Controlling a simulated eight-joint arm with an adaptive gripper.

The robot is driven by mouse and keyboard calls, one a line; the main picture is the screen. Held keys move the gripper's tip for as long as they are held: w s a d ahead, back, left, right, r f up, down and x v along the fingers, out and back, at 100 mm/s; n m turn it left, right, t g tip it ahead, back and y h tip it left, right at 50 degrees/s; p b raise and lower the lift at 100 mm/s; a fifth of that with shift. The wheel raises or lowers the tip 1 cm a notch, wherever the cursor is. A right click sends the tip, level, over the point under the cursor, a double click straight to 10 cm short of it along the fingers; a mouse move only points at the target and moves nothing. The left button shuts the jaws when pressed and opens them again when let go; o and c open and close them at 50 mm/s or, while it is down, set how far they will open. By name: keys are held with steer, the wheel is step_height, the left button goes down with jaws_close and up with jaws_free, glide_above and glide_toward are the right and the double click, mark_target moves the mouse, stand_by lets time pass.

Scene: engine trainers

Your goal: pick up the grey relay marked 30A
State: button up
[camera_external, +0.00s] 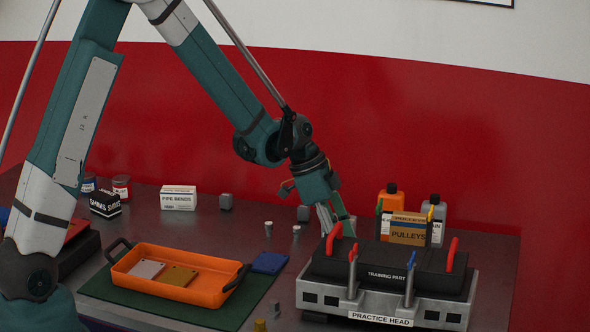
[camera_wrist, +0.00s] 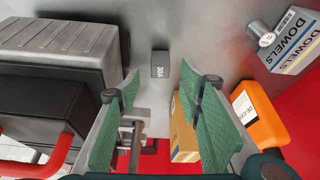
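The grey relay marked 30A (camera_wrist: 160,64) shows in the wrist view on the grey tabletop, its white marking on the side facing the camera. It sits in line with the gap between my fingers, beyond their tips and apart from them. My gripper (camera_wrist: 160,88) is open and empty, with a green finger on either side. In the external view my gripper (camera_external: 337,222) points down behind the left end of the practice head. I cannot clearly make out the 30A relay in that view.
The practice head (camera_external: 381,319), with red handles and upright posts, stands close to my gripper. A PULLEYS box (camera_external: 408,230) and an orange bottle (camera_external: 391,199) are behind it. The wrist view shows a DOWELS box (camera_wrist: 293,42) at right. An orange tray (camera_external: 185,292) lies left.

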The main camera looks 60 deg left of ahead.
stand_by(0.3)
steer(key=shift+b+x, duration=0.45)
steer(key=shift+x, duration=2.2)
steer(key=shift+c, duration=0.4)
steer(key=c, duration=0.9)
